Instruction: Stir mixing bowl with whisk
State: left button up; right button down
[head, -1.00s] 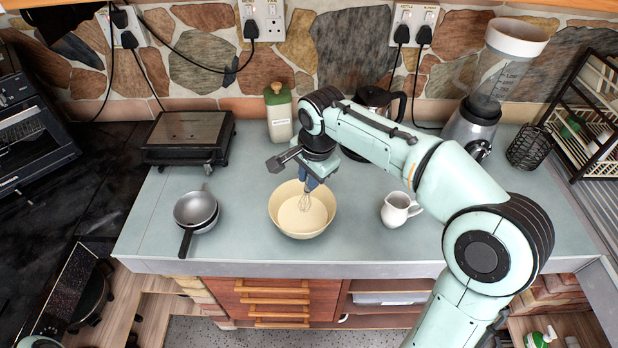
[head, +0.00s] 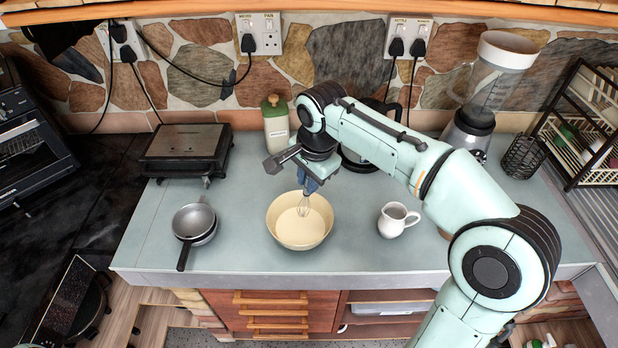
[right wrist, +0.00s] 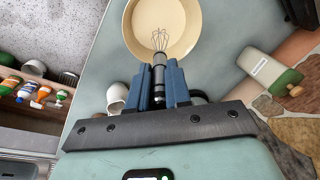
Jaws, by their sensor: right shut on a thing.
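The cream mixing bowl (head: 285,233) stands on the worktop in the middle of the head view. It also shows at the top of the right wrist view (right wrist: 185,45). The whisk (head: 304,206) points down into the bowl, its wire head inside the rim. In the right wrist view the whisk (right wrist: 159,45) has its dark handle between the blue fingers. My right gripper (head: 310,184) is shut on that handle, above the back right part of the bowl. Whether the wires touch the bowl's floor is unclear. My left gripper is not in view.
Pans (head: 194,221) lie left of the bowl and a white jug (head: 395,219) stands to its right. Behind are a grill (head: 186,145), a green-lidded bottle (head: 277,125), and a blender (head: 480,105). A kettle is partly hidden by my right arm. The worktop near the bowl is clear.

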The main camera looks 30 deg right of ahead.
dwell(0.4)
jog(key=shift+r, duration=2.55)
